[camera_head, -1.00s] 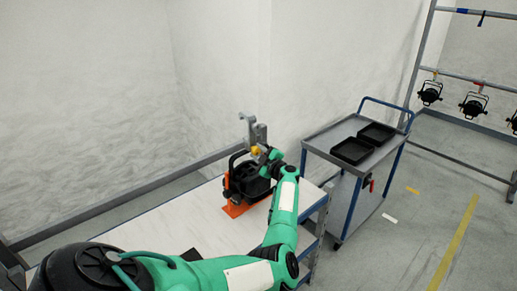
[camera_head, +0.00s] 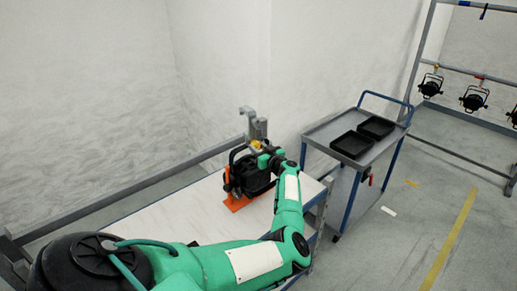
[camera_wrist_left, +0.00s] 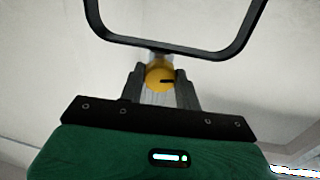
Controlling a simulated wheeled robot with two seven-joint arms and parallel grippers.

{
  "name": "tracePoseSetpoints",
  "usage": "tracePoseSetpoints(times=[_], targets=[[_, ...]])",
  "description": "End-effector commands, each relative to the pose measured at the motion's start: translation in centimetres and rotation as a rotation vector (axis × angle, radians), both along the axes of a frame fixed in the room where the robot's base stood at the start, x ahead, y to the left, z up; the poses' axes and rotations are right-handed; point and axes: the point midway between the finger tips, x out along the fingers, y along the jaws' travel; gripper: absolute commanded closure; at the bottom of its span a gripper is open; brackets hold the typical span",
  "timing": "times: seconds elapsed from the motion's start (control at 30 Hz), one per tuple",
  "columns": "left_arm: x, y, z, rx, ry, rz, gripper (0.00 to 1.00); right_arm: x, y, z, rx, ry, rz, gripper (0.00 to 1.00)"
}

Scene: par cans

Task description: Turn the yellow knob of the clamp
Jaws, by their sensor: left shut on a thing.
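The yellow knob (camera_wrist_left: 159,75) sits between the two fingers of my left gripper (camera_wrist_left: 160,80) in the left wrist view, and the fingers are shut on it. In the head view the knob (camera_head: 256,147) is a small yellow spot, with my left gripper (camera_head: 262,150) reaching it from the right. The grey clamp (camera_head: 253,125) stands upright with its hook at the top, above a black lamp (camera_head: 250,177) on an orange stand (camera_head: 236,203). The lamp's black yoke (camera_wrist_left: 175,50) crosses the top of the wrist view. My right gripper is not in view.
The lamp stands on a white-topped table (camera_head: 190,208). A grey trolley (camera_head: 325,133) with two black trays (camera_head: 352,145) is to the right. A rack (camera_head: 420,55) with hanging lamps stands at the far right. A wall is close behind the table.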

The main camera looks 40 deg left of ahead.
Motion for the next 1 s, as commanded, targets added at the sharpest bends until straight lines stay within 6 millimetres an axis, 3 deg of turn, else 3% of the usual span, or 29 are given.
tracePoseSetpoints(times=[1.0], targets=[[-0.11, -0.02, -0.12, 0.209, 0.941, 0.000, 0.90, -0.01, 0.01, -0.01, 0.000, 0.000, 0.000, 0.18]])
